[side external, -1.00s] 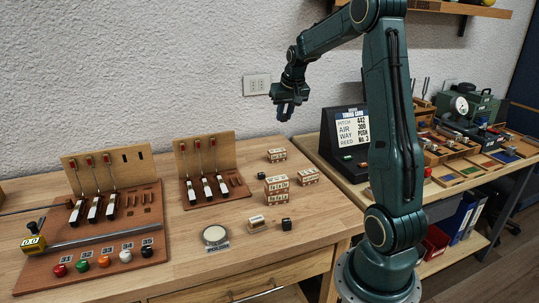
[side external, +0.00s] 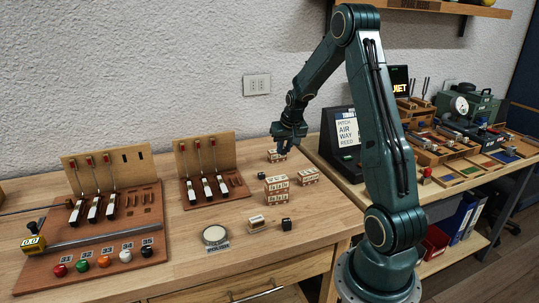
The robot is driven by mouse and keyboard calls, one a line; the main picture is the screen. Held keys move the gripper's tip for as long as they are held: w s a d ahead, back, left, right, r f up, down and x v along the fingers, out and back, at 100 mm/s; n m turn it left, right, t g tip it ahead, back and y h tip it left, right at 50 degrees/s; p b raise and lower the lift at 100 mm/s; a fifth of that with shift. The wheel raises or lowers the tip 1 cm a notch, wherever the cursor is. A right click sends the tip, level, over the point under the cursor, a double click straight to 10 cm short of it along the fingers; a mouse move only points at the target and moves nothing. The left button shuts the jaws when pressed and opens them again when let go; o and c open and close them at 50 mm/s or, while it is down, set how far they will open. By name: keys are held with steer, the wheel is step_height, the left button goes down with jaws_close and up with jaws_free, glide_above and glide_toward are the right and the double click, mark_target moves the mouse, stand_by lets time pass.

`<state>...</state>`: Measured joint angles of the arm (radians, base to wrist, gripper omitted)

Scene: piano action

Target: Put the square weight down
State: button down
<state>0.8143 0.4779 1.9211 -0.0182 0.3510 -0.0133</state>
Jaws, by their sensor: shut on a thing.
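My gripper (side external: 284,147) is low over the back of the near workbench, fingers pointing down. It is shut on the square weight, of which only a small dark bluish part shows between the fingers; its shape is mostly hidden. The fingertips are right by a small pale block stack with brown markings (side external: 276,157), partly covering it. I cannot tell whether the held weight touches the stack or the bench.
A taller marked stack (side external: 277,188) and another low stack (side external: 308,177) stand in front. A black cube (side external: 286,224), a small wooden piece (side external: 257,224) and a round pad (side external: 215,235) lie nearer. A key model (side external: 207,165) stands left. Bare bench (side external: 240,255) lies at the front.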

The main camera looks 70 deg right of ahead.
mark_target(282, 173)
steer(key=shift+f, duration=1.8)
steer(key=shift+f, duration=2.15)
steer(key=shift+f, duration=0.15)
steer(key=c, duration=1.3)
jaws_free()
steer(key=v, duration=1.2)
